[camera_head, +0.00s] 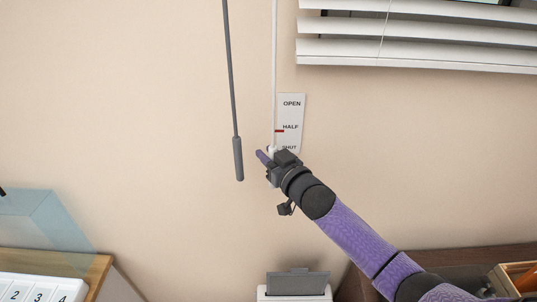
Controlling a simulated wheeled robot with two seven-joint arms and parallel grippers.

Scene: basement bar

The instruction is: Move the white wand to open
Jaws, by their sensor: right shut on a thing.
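The white wand (274,70) hangs down along the wall in the head view. A label plate (291,114) beside it reads OPEN at the top, HALF in the middle and SHUT at the bottom. A small red mark (279,131) sits between the wand and the plate, about level with HALF or just below it. My right gripper (268,156) is shut on the wand's lower end, near the level of SHUT. Its fingers hide part of that end and the plate's lower edge.
A dark grey wand (232,80) with a thick handle hangs just left. White blind slats (420,52) are at the upper right. A see-through blue box (42,222) and numbered white keys (40,290) are lower left. A grey-and-white device (296,285) stands below.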

